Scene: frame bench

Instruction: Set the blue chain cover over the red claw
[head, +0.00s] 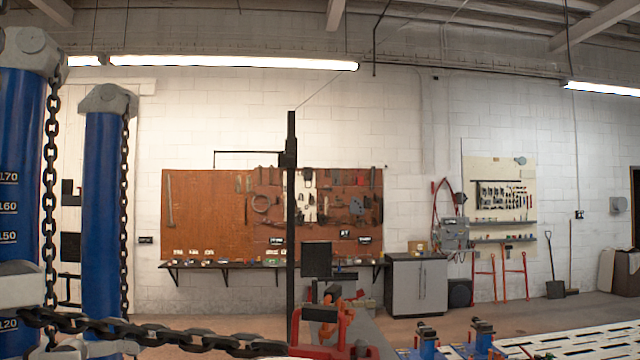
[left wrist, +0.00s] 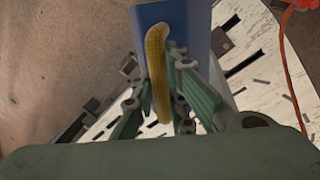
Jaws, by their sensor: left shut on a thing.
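The red claw (head: 335,325) is at the bottom centre of the head view, at the end of a dark chain (head: 160,333) that runs in from the left. In the left wrist view, my left gripper (left wrist: 168,85) has its green fingers shut around a yellow ribbed strap. The strap lies against a blue panel (left wrist: 185,18), which looks like the blue chain cover; its far part is cut off by the frame. The left gripper and the cover do not show in the head view. My right gripper is in neither view.
Two blue towers (head: 105,190) with hanging chains stand at the left. A black post (head: 291,220) rises behind the claw. Blue clamps (head: 482,335) stand on the slotted white bench (head: 590,343) at the lower right. A tool board and grey cabinet (head: 417,283) are at the back wall.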

